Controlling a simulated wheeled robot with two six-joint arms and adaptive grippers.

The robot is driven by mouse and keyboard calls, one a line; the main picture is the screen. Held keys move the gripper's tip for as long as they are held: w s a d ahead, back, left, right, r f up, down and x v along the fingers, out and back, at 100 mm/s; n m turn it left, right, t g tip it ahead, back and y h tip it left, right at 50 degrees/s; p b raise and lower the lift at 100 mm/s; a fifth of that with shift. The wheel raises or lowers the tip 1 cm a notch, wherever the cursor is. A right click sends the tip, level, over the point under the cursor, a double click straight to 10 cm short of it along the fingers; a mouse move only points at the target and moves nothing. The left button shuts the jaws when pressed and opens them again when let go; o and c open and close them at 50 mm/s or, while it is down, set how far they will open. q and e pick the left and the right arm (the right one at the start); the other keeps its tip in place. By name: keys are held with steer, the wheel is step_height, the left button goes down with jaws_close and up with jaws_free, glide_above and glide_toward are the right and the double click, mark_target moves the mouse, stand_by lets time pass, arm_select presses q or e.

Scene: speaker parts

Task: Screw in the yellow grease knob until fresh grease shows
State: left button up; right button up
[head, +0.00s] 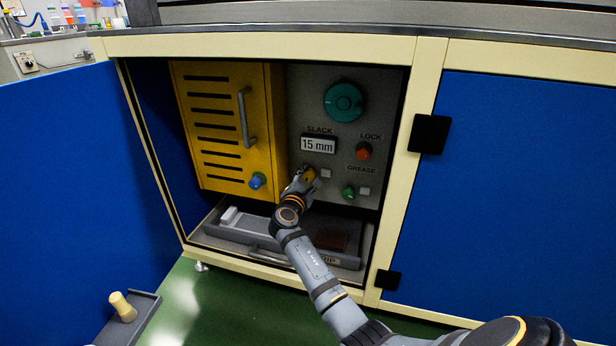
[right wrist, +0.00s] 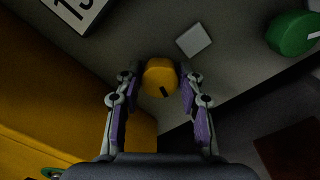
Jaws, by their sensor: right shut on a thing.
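The yellow grease knob (head: 309,174) is on the grey panel inside the open cabinet, below the "15 mm" slack display (head: 319,144). In the right wrist view the yellow knob (right wrist: 160,77) sits between the fingertips and has a dark mark on its face. My right gripper (head: 304,179) is shut on this knob, with a finger at each side (right wrist: 160,85). A small pale square (head: 325,173) is just right of the knob; it looks plain light grey in the right wrist view (right wrist: 194,40). No grease can be made out. My left gripper is out of view.
A green knob (head: 348,192), a red lock knob (head: 364,151) and a teal dial (head: 344,101) share the panel. A yellow slotted cover (head: 215,150) with a handle and blue knob stands left. A tray (head: 270,236) lies below. The blue door (head: 60,190) is open.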

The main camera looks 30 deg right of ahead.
steer(key=shift+m, duration=0.3)
steer(key=o, duration=1.2)
steer(key=shift+c, duration=0.2)
steer(key=v, duration=0.7)
steer(key=shift+s+a, duration=0.15)
steer(key=shift+s, duration=0.05)
